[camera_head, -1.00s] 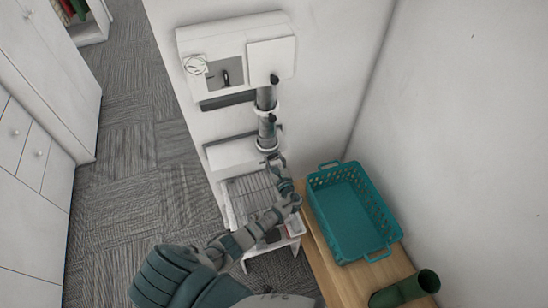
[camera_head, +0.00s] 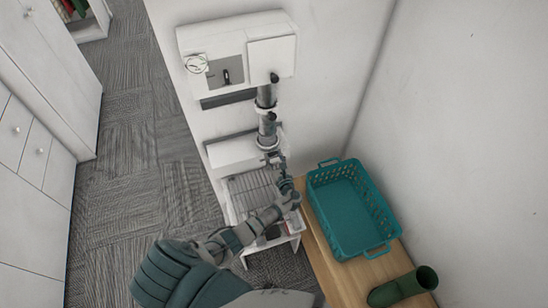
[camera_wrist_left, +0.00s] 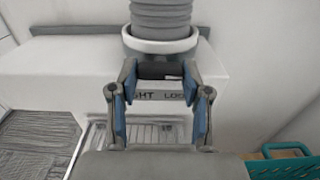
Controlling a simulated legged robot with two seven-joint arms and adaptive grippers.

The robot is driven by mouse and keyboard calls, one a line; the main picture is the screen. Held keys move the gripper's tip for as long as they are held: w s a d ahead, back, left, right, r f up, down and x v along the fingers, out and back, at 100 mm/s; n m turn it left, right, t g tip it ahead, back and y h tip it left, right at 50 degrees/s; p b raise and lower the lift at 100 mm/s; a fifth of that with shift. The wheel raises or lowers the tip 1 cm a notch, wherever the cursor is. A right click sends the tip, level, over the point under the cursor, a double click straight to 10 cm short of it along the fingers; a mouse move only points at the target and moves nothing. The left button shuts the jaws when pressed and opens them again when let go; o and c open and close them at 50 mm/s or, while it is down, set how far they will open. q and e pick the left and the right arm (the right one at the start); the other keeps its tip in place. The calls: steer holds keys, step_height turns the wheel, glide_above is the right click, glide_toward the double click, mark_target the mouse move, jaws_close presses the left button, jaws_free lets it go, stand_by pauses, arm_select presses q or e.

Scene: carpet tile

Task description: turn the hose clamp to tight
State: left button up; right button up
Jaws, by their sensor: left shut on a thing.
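A grey corrugated hose (camera_head: 266,124) runs down the front of a white wall unit. It also shows at the top of the left wrist view (camera_wrist_left: 160,14). A pale ring-shaped hose clamp (camera_wrist_left: 160,44) circles the hose's lower end, with a dark cylindrical piece (camera_wrist_left: 160,71) just below it. My left gripper (camera_wrist_left: 160,76) is shut on this dark piece, one finger at each side. In the head view my left gripper (camera_head: 273,160) is small, just below the clamp. Lettering (camera_wrist_left: 160,97) reading "GHT LOO" shows between the fingers, partly hidden. My right gripper is not in view.
A white box (camera_head: 186,44) with panels is above the hose. A small white slatted stand (camera_head: 232,212) is below. Carpet (camera_head: 125,190) is open at left.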

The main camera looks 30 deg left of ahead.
arm_select(q)
steer(key=o, duration=1.2)
steer(key=shift+s+f, duration=0.1)
steer(key=shift+f, duration=0.2)
steer(key=shift+c, duration=0.2)
steer(key=shift+r, duration=0.1)
steer(key=v, duration=1.1)
steer(key=shift+s+d, duration=0.15)
steer(key=shift+d, duration=0.25)
steer(key=shift+a, duration=0.1)
